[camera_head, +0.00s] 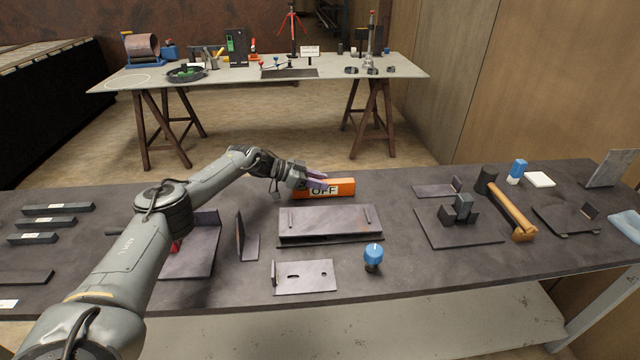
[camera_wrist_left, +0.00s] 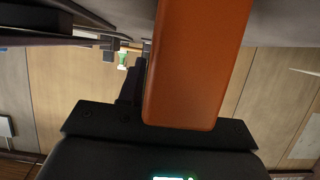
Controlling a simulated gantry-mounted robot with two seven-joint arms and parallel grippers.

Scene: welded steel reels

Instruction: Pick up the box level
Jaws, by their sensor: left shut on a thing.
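The box level is a long orange bar (camera_head: 343,185) with a pale patch reading "OFF" on its front. It is at the back edge of the dark bench, behind a grey steel plate piece. My left gripper (camera_head: 314,182) is at its left part and shut on it. In the left wrist view the orange bar (camera_wrist_left: 195,65) fills the upper middle, close to the camera. Part of the bar is hidden by the gripper, and I cannot tell whether it touches the bench. My right gripper is not in view.
A folded steel plate (camera_head: 330,222) lies just in front of the level. A slotted plate (camera_head: 305,277) and a blue-capped knob (camera_head: 373,256) are nearer. A second table (camera_head: 260,72) is beyond the floor gap.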

